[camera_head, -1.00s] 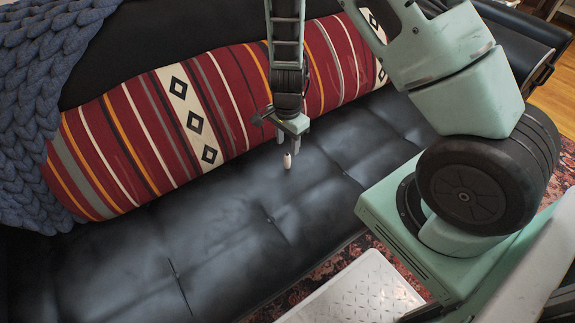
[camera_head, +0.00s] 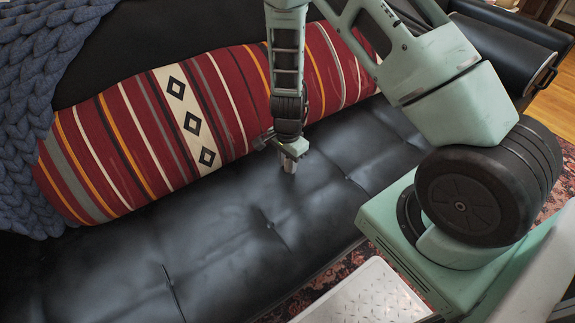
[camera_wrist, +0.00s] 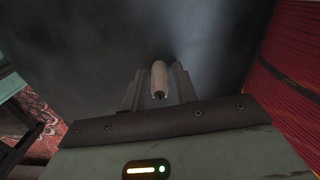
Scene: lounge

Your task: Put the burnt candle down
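The burnt candle (camera_wrist: 159,80) is a small, pale, slim cylinder with a dark end towards the wrist camera. In the wrist view it lies between the two fingers of my gripper (camera_wrist: 158,88). Only narrow gaps, if any, show beside it, so I cannot tell whether the fingers touch it. In the head view my gripper (camera_head: 290,163) points down, low over the black sofa seat (camera_head: 215,235), and hides the candle. Whether the candle's foot rests on the seat is not clear.
A red striped cushion (camera_head: 140,145) leans along the backrest behind my gripper. A blue knitted throw (camera_head: 40,70) hangs at the left. The seat to the left and front is clear. A white patterned surface (camera_head: 365,295) and a red rug (camera_head: 325,280) lie in front of the sofa.

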